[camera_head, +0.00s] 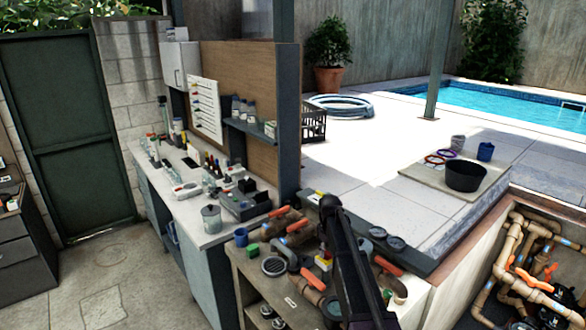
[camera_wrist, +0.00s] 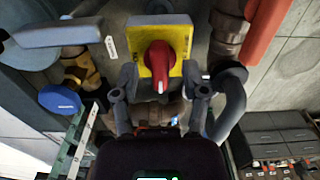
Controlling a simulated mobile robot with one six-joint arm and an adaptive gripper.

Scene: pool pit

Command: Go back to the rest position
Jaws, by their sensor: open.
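My gripper (camera_wrist: 160,92) is open in the wrist view, with one finger on each side and nothing held between them. A red rotary knob (camera_wrist: 158,62) on a yellow plate (camera_wrist: 178,35) shows just beyond and between the fingertips; I cannot tell whether the fingers touch it. In the head view my dark arm (camera_head: 348,262) reaches over the pipe bench at lower centre. The yellow plate (camera_head: 323,262) shows there in small beside the arm, and my fingers cannot be made out.
Pipes with orange handles (camera_head: 388,265) and dial gauges (camera_head: 396,243) crowd the bench around my arm. A counter (camera_head: 205,232) with bottles stands left. A black bowl (camera_head: 465,176) sits on a mat at right, near a pipe pit (camera_head: 530,270). Paving behind is largely clear.

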